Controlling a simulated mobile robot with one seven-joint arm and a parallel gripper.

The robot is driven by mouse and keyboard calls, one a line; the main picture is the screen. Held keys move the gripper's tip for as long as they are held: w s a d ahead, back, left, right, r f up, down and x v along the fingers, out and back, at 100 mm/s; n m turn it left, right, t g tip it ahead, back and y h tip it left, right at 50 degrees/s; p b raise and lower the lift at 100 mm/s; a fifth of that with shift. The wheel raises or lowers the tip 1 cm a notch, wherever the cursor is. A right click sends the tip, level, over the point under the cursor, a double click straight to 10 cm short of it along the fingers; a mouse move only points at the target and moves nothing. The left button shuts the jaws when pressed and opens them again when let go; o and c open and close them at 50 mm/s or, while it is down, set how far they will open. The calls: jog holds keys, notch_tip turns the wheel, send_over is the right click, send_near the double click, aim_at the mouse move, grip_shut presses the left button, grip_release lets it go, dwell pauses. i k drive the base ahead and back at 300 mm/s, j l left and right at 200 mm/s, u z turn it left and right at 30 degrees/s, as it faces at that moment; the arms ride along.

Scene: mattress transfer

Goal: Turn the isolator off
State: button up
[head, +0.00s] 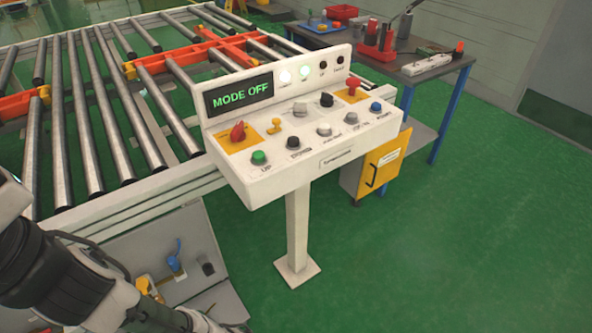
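A red rotary knob (237,132) on a yellow plate sits at the left end of a white control console (315,165); it looks like the isolator. Its exact setting is too small to read. The console's display (240,95) reads "MODE OFF" in green. A red mushroom button (353,86) stands on another yellow plate at the right end. My arm comes in at the lower left, below and left of the console, apart from the knob. My gripper's fingers are not seen.
The console has several buttons, including a green one (259,157) and a blue one (376,106). A roller conveyor (95,110) lies left and behind. A workbench (440,70) stands at the back right. Green floor (460,250) is clear on the right.

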aim_at(238, 134)
jog(key=i+l, duration=0.3)
jog(key=i, duration=0.15)
jog(key=u, duration=1.65)
jog(key=l, duration=0.1)
